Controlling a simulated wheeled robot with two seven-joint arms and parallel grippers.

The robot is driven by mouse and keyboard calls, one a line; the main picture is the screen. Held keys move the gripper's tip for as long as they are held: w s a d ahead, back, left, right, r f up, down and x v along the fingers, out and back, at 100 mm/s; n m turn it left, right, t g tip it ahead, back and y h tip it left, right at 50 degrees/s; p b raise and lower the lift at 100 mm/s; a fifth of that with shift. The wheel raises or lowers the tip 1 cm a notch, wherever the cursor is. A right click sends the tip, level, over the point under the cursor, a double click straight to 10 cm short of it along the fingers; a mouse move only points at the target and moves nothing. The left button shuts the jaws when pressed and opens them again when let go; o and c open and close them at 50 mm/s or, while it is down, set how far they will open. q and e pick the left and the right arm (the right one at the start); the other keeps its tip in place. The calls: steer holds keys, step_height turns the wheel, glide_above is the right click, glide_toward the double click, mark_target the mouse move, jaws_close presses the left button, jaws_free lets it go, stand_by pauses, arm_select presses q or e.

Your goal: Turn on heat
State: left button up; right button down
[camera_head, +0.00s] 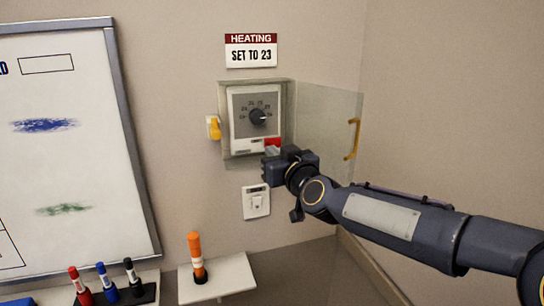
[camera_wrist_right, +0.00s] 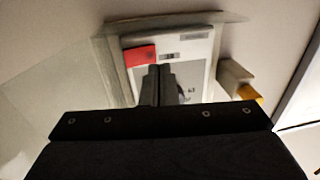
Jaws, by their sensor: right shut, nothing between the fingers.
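The heating thermostat (camera_head: 240,133) is a pale wall panel with a dark face and a round black dial (camera_head: 257,117). The dial's light mark seems to point right; the scale numbers are too small to read surely. A red switch (camera_head: 272,142) sits at the panel's lower right; it also shows in the right wrist view (camera_wrist_right: 139,53). The clear cover (camera_head: 325,120) stands open to the right, with a yellow handle (camera_head: 353,138). My right gripper (camera_head: 272,160) is shut and empty just below the switch. In the wrist view its fingers (camera_wrist_right: 160,78) are beside the switch; contact is unclear.
A sign (camera_head: 251,50) above reads "HEATING SET TO 23". A yellow-tabbed fitting (camera_head: 215,127) is left of the panel, and a white wall switch (camera_head: 256,202) is below. A whiteboard (camera_head: 70,150) hangs left.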

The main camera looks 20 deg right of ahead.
arm_select(q)
steer(key=shift+s+a+f, duration=0.15)
steer(key=shift+s+f, duration=0.1)
steer(key=shift+s, duration=0.05)
arm_select(e)
steer(key=s, duration=1)
steer(key=shift+s+a, duration=0.3)
steer(key=shift+a, duration=0.15)
steer(key=shift+f, duration=0.1)
steer(key=s+d+f+m+g, duration=0.1)
steer(key=s+f+g, duration=0.5)
steer(key=s+f, duration=0.5)
steer(key=s+d+f+m+g+y, duration=0.1)
steer(key=s+f+g, duration=0.5)
steer(key=s+f, duration=0.6)
steer(key=s+d+m, duration=0.1)
steer(key=s, duration=0.1)
steer(key=shift+s+d+f+m, duration=0.25)
steer(key=shift+s+f+m, duration=0.05)
steer(key=shift+s, duration=0.1)
